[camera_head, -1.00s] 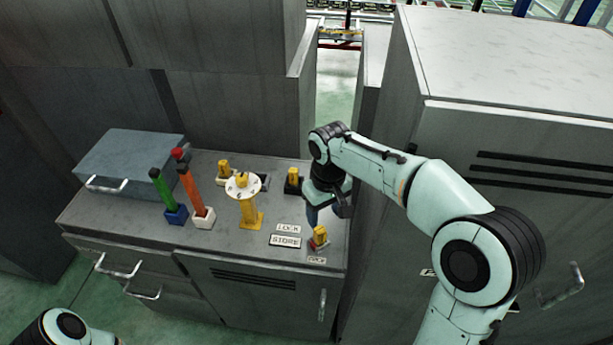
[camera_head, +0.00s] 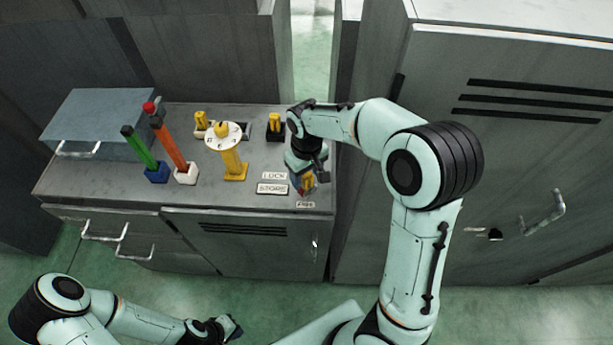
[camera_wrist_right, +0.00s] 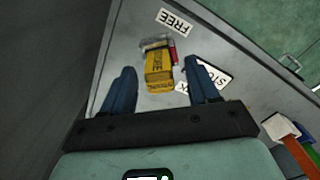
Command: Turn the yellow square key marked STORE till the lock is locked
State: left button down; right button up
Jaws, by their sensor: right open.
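The yellow square key (camera_head: 309,182) stands at the front right of the grey cabinet top, partly hidden by my right gripper in the head view. In the right wrist view the yellow key (camera_wrist_right: 158,72) carries dark lettering, with silver and red parts at its far end. My right gripper (camera_wrist_right: 159,68) is open, its two blue fingers on either side of the key, with gaps visible. In the head view the right gripper (camera_head: 304,178) is at the key. Plates reading LOCK (camera_head: 274,176), STORE (camera_head: 272,189) and FREE (camera_head: 306,204) lie around it. My left gripper (camera_head: 228,328) is low in front of the cabinet, its fingers unclear.
A yellow post with a white dial (camera_head: 224,138) stands left of the key. Other yellow pieces (camera_head: 275,122) stand behind. Green (camera_head: 145,152) and orange (camera_head: 176,146) handles lean in holders, beside a grey-blue box (camera_head: 98,122). A tall grey cabinet (camera_head: 520,150) rises on the right.

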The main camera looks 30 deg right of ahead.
jog(key=shift+f, duration=0.8)
